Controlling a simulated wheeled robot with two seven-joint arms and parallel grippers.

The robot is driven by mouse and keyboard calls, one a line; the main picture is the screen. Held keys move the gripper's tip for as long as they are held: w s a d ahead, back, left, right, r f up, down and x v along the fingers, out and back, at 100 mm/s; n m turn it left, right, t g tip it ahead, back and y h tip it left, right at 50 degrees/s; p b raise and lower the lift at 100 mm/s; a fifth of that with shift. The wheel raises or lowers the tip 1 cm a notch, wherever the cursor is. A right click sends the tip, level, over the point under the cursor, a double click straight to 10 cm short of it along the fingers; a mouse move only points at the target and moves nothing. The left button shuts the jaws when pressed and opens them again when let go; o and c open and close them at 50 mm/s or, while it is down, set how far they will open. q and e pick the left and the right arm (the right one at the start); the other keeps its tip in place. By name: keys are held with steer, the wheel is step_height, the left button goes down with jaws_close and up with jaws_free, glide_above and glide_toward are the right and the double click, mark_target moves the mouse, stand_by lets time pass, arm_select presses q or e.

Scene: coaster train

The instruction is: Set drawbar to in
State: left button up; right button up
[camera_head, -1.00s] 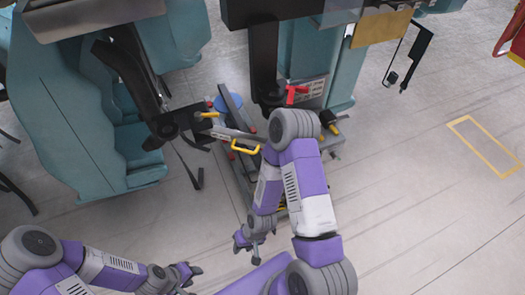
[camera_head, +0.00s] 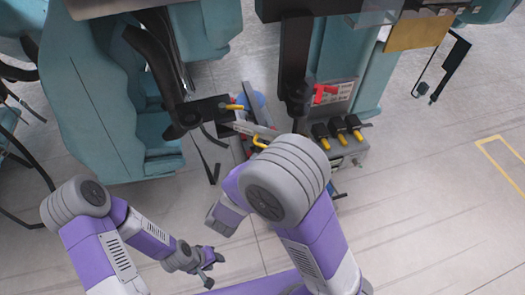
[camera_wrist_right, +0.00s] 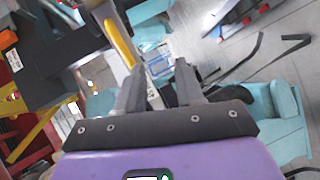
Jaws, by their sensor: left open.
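The drawbar appears to be the pale grey bar (camera_head: 250,129) between the two teal train cars, with a yellow handle (camera_head: 260,141) at its right end. A shorter yellow lever (camera_head: 235,107) shows just above it. My right arm covers the area just below the bar, and its gripper is hidden in the head view. In the right wrist view my right gripper (camera_wrist_right: 160,66) is open with nothing between its fingers. A yellow bar (camera_wrist_right: 120,42), probably a handle, lies just beyond its left finger. My left gripper (camera_head: 211,268) is open and empty over the floor, low and away from the bar.
A teal car (camera_head: 95,95) with black arms stands left of the bar. The floor at lower right is clear.

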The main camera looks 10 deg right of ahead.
mark_target(264, 147)
step_height(264, 147, up, 4)
steer(key=s+h, duration=0.2)
steer(key=w+d+f+n+b, duration=0.1)
steer(key=w+d+b, duration=0.1)
steer(key=w+d, duration=0.2)
steer(key=shift+w+f, duration=0.35)
steer(key=shift+w, duration=0.45)
jaws_close()
